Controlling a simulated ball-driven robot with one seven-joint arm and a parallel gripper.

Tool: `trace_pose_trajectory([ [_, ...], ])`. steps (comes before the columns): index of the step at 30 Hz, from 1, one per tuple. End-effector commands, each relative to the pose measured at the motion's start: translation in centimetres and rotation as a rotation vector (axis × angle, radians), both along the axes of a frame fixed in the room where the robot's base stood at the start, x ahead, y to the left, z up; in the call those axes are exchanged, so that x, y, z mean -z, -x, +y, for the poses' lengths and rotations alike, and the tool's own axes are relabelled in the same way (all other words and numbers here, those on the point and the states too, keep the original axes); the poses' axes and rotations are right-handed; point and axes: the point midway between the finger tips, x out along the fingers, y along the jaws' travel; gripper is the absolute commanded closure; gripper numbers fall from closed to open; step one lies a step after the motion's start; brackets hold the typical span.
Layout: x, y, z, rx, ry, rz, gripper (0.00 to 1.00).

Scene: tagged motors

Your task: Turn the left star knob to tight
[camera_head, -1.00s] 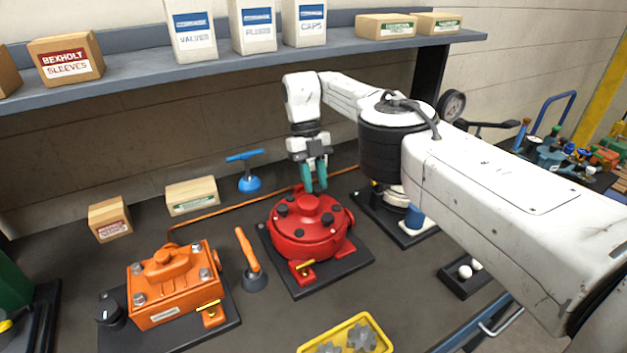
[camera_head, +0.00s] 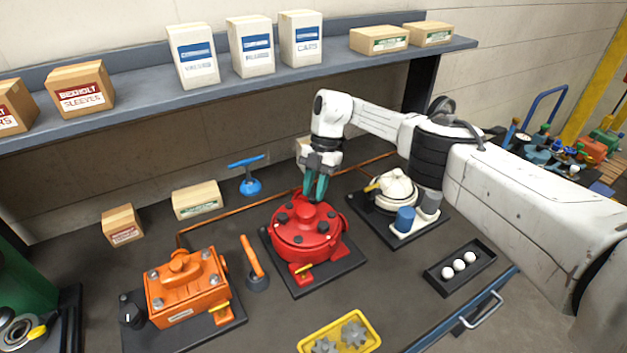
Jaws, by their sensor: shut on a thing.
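The red round motor (camera_head: 303,238) sits on a black base plate in the middle of the bench. Small dark knobs or bolts stand around its top, one of them the dark knob at the left (camera_head: 283,218). My gripper (camera_head: 315,190) points down at the back of the motor's top, its teal fingers close together. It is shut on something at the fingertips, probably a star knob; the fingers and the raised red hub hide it. I cannot tell which knob it is or how far it is turned.
An orange motor (camera_head: 187,288) and an upright orange lever (camera_head: 252,258) stand to the left. A white motor (camera_head: 397,189) stands to the right. A yellow tray (camera_head: 372,340) with grey gears lies in front. A blue-handled valve (camera_head: 249,184) stands behind. A shelf (camera_head: 140,87) runs above.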

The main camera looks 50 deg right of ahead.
Motion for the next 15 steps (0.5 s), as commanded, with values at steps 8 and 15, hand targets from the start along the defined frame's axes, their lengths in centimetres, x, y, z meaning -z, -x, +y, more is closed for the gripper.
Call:
trace_pose_trajectory([
  [8, -0.5, 0.06, -0.1, 0.263, -0.003, -0.009, 1.0],
  [15, -0.46, 0.23, 0.0, 0.473, -0.001, -0.007, 1.0],
])
